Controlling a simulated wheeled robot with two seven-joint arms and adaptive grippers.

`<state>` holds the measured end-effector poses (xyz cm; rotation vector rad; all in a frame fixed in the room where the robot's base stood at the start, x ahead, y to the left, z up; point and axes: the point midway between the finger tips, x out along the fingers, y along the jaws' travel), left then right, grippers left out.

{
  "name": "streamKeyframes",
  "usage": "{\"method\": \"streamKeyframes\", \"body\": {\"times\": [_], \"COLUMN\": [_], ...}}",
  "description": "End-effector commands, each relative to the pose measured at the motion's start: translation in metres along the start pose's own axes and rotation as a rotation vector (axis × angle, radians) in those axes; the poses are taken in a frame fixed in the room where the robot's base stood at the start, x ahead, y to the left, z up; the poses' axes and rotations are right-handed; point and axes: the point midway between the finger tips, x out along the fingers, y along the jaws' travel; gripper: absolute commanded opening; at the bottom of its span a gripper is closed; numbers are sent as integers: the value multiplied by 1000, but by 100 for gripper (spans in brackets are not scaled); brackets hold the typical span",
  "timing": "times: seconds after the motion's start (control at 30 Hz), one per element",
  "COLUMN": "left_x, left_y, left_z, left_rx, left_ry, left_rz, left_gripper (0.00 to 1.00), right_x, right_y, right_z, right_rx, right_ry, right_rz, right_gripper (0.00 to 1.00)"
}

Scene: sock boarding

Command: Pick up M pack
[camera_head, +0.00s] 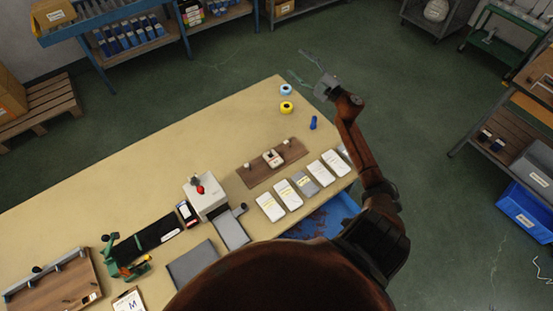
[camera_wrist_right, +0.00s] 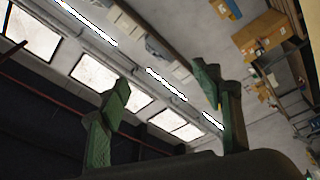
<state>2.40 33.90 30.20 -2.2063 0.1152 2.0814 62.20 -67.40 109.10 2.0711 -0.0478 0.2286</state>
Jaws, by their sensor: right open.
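A row of several flat packs, mostly white with one grey pack (camera_head: 305,182), lies along the near right part of the long table (camera_head: 190,143). The white packs include one at the left end (camera_head: 270,207) and another near the right end (camera_head: 335,162). Their labels are too small to read, so I cannot tell which is the M pack. My right gripper (camera_head: 296,62) is open and empty, raised beyond the table's far right corner, well away from the packs. In the right wrist view its green fingers (camera_wrist_right: 163,78) are spread apart with nothing between them. My left gripper is out of view.
A card marked M (camera_head: 130,301) lies at the near left.

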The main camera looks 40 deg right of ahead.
Motion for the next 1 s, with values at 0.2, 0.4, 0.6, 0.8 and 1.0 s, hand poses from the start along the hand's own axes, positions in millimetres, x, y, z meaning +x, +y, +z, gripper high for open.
{"method": "streamKeyframes", "body": {"times": [0.2,0.4,0.6,0.8,1.0], "left_x": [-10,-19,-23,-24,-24], "left_y": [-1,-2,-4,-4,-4], "left_z": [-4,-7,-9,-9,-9], "left_rx": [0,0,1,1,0], "left_ry": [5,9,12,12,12], "left_rz": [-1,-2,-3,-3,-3], "left_gripper": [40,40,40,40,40], "right_x": [48,-51,-121,-141,-144], "right_y": [-128,-256,-262,-261,-280], "right_z": [-218,-241,-176,-150,-140], "right_rx": [-476,-982,-1266,-1334,-1332], "right_ry": [543,868,877,852,853], "right_rz": [-516,-1200,-1653,-1783,-1781], "right_gripper": [59,59,59,59,59]}}
